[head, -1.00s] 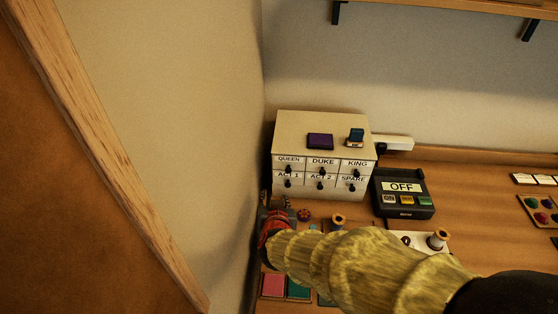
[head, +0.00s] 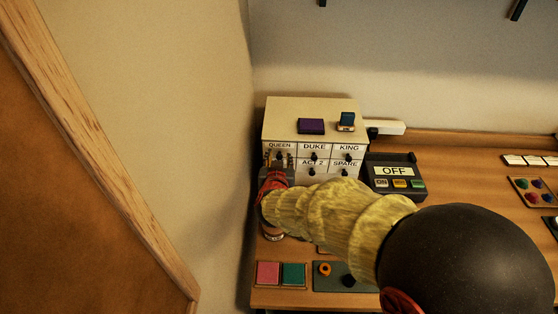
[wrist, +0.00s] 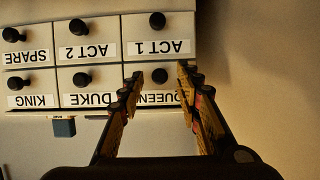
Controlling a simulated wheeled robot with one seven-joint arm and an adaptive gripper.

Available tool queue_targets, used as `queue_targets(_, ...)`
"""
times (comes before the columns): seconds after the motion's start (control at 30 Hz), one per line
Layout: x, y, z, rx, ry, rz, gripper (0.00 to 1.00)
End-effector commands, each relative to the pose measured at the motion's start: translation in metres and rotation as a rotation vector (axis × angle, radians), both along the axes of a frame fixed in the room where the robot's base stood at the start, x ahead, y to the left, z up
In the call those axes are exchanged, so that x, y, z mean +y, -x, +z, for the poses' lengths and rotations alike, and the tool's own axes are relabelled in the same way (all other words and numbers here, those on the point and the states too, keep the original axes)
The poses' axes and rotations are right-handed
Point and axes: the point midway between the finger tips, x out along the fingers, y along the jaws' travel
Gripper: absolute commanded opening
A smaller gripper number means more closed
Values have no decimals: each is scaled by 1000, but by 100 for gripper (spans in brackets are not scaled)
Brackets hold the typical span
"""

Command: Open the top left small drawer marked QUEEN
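The drawer marked QUEEN (head: 279,146) is the top left one of the small white cabinet (head: 314,119) and looks shut. In the wrist view, which is upside down, the QUEEN label (wrist: 158,98) is partly covered by my fingers, and the drawer's black knob (wrist: 159,76) shows between them. My gripper (head: 279,162) is in front of the left column of drawers. Its two fingers are open, one on each side of the knob in the wrist view, with a gap visible on both sides. I cannot tell how far the fingertips are from the drawer front.
The ACT 1 drawer (wrist: 158,36) is directly below QUEEN, and DUKE (head: 314,147) is beside it. A purple block (head: 311,126) and a blue-topped item (head: 346,121) sit on the cabinet. A wall stands close on the left. A dark OFF box (head: 394,175) is to the right.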

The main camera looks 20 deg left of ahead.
Motion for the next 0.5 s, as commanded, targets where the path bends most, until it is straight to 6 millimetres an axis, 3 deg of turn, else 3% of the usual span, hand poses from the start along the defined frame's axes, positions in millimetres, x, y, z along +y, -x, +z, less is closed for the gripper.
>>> queue_targets(0.2,0,0,0,0,0,0,34)
queue_targets(0.5,0,0,0,0,0,0,17)
